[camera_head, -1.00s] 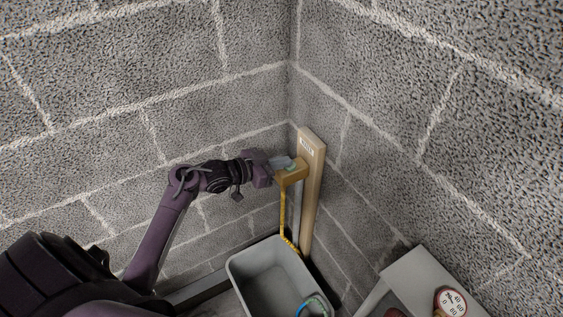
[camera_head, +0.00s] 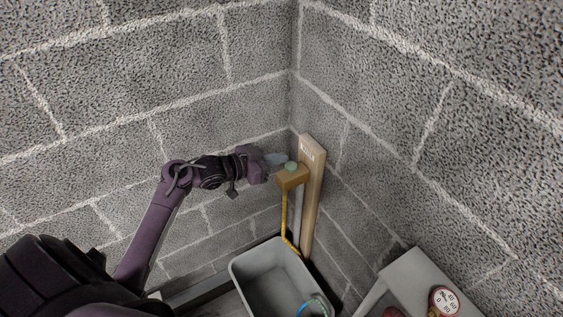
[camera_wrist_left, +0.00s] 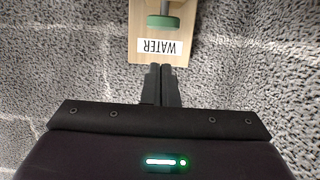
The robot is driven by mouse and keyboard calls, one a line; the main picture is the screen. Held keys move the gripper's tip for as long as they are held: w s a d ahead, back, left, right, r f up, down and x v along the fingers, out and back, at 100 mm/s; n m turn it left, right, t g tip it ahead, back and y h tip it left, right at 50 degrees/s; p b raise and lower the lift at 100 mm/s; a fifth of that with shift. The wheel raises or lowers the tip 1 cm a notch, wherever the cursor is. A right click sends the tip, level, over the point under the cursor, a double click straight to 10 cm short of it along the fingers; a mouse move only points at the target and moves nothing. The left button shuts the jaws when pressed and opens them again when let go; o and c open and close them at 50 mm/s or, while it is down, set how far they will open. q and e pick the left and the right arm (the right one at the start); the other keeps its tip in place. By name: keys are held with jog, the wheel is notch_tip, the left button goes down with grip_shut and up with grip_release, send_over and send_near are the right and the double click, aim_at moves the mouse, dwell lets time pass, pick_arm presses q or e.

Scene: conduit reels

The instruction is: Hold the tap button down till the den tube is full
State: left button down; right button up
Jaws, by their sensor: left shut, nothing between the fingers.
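The tap is a tan block (camera_head: 291,180) on a wooden post (camera_head: 313,200) in the wall corner, with a round green button (camera_head: 291,167) on top. The green button (camera_wrist_left: 162,21) also shows in the left wrist view, beyond the WATER label (camera_wrist_left: 160,47). My left gripper (camera_head: 277,159) is shut and empty, its tips just left of the button; they look apart from it. The closed fingers (camera_wrist_left: 161,84) point toward the post in the wrist view. A yellow tube (camera_head: 284,220) runs down from the tap. I cannot tell which tube is the den tube or its fill.
A grey bin (camera_head: 262,262) stands below the tap, with a blue and green curved tube (camera_head: 314,303) inside. A grey table (camera_head: 415,283) at the lower right bears a red dial (camera_head: 444,301) with a white numbered face. Block walls close in behind the post.

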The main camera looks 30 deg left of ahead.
pick_arm(q)
jog(key=b+v, duration=0.1)
jog(key=v, duration=0.6)
jog(key=shift+s+a+b, duration=0.25)
jog(key=shift+s+b, duration=0.05)
jog(key=shift+b, duration=0.1)
